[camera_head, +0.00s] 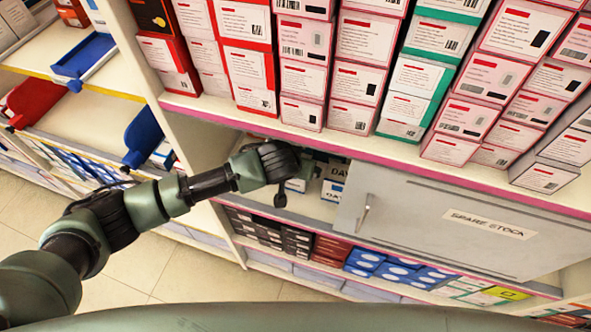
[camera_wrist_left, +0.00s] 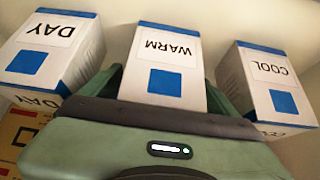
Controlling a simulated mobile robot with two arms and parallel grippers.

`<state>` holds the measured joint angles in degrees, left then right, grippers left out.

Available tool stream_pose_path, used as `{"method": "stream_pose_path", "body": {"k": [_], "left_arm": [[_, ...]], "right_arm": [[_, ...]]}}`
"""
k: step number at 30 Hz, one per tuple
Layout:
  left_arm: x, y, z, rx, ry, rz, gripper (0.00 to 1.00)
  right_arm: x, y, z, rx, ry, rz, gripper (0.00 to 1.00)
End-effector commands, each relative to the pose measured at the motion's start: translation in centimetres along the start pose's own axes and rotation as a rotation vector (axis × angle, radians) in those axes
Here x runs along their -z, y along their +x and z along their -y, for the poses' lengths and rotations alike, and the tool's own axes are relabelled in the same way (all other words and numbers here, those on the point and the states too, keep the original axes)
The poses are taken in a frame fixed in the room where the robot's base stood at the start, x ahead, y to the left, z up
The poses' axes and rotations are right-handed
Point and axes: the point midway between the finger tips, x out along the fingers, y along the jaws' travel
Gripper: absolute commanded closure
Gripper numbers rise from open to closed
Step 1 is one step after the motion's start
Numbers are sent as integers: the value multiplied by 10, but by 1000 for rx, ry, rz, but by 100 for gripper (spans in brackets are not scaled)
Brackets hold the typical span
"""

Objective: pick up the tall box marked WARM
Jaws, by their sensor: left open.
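The tall box marked WARM (camera_wrist_left: 164,62) is white with a blue square and a blue top band. It stands in the middle of the left wrist view, between two similar boxes. My left gripper (camera_wrist_left: 162,88) is open, with a green finger on each side of the WARM box; whether they touch it I cannot tell. The box's near end is hidden behind the gripper body. In the head view my left gripper (camera_head: 276,166) reaches into the open shelf bay, and the WARM box cannot be made out there. My right gripper is not in view.
A box marked DAY (camera_wrist_left: 52,50) stands close on the left, and one marked COOL (camera_wrist_left: 268,85) on the right. A grey cabinet door (camera_head: 430,220) is beside the bay. The pink-edged shelf (camera_head: 330,144) above carries many boxes.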

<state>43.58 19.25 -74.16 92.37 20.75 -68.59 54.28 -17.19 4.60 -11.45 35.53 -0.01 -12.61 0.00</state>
Motion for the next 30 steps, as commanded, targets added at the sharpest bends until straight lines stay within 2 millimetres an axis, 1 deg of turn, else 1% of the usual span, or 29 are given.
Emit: {"method": "stream_pose_path", "body": {"k": [3, 8, 9, 11, 12, 14, 15, 16, 17, 25, 30], "left_arm": [[0, 5, 0, -1, 1, -1, 10], [0, 5, 0, -1, 1, -1, 10], [0, 5, 0, 0, 1, -1, 16], [0, 5, 0, 0, 1, -1, 32], [0, 5, 0, 0, 1, -1, 44], [0, 5, 0, 0, 1, 0, 60], [0, 5, 0, 0, 1, 0, 71], [0, 5, 0, 0, 1, 0, 80], [0, 5, 0, -1, 1, -1, 82], [1, 4, 0, -1, 0, -1, 82], [7, -6, 0, -2, 0, -3, 82]], "right_arm": [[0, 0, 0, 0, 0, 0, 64], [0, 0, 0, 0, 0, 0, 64], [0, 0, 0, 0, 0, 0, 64], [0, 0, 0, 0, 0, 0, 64], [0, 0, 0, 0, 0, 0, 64], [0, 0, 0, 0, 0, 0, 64], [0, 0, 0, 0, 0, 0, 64], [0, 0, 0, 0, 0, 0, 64], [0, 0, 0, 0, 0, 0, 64], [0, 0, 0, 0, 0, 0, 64], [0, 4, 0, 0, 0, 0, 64]]}}
